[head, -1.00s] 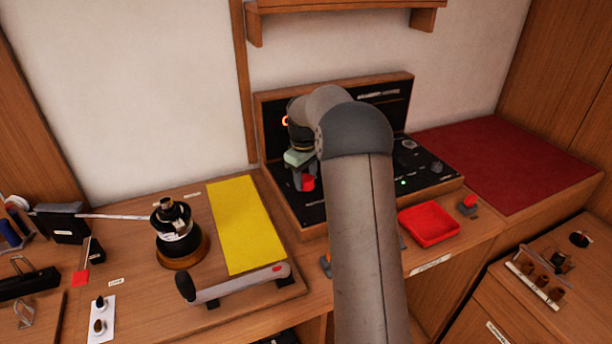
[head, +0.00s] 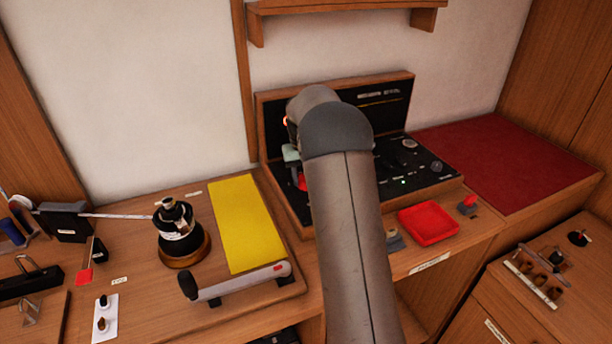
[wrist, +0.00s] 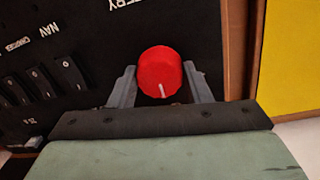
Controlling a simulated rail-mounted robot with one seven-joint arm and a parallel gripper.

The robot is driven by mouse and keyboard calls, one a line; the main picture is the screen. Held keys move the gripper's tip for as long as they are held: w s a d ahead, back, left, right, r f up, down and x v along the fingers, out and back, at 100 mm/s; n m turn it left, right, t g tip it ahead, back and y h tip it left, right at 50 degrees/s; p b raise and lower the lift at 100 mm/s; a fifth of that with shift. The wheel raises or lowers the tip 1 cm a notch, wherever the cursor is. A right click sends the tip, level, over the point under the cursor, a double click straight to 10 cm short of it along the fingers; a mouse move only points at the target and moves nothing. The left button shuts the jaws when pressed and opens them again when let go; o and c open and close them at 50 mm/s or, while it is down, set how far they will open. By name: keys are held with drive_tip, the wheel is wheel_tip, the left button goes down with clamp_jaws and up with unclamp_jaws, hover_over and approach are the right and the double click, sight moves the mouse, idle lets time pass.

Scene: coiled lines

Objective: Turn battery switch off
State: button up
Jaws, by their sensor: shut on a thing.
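The battery switch is a round red knob (wrist: 160,72) with a white pointer line, on a black panel (wrist: 215,20) lettered "...ERY" in the wrist view. The pointer line runs toward the gripper side, near the bottom of the knob. My gripper (wrist: 160,85) has a grey finger on each side of the knob and is shut on it. In the head view a bit of the red knob (head: 302,183) shows beside my arm, which hides most of the gripper.
Black rocker switches (wrist: 50,82) marked NAV stand left of the knob in the wrist view. In the head view, a yellow sheet (head: 245,225), a winch-like drum (head: 178,235), a lever handle (head: 240,282) and a red tray (head: 428,224) lie around the panel.

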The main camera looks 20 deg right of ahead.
idle(0.4)
drive_tip(key=o, duration=1)
wheel_tip(320, 180, up, 17)
drive_tip(key=a, duration=0.1)
drive_tip(key=shift+w+r, duration=0.15)
drive_tip(key=shift+r, duration=0.05)
drive_tip(key=s+a+f+n, duration=0.1)
drive_tip(key=s+a+f, duration=0.1)
drive_tip(key=s+a, duration=0.45)
drive_tip(key=s+a+f, duration=0.2)
drive_tip(key=s+a, duration=0.1)
drive_tip(key=s, duration=0.7)
drive_tip(key=s+a+f+n, duration=0.1)
drive_tip(key=s+a+f, duration=0.1)
drive_tip(key=s+a, duration=0.45)
drive_tip(key=s+a+f, duration=0.1)
drive_tip(key=s+f, duration=0.6)
drive_tip(key=s, duration=0.6)
drive_tip(key=shift+s+a+n+t+y, duration=0.2)
drive_tip(key=shift+s+n+t+y, duration=0.1)
drive_tip(key=shift+s+n+t, duration=0.1)
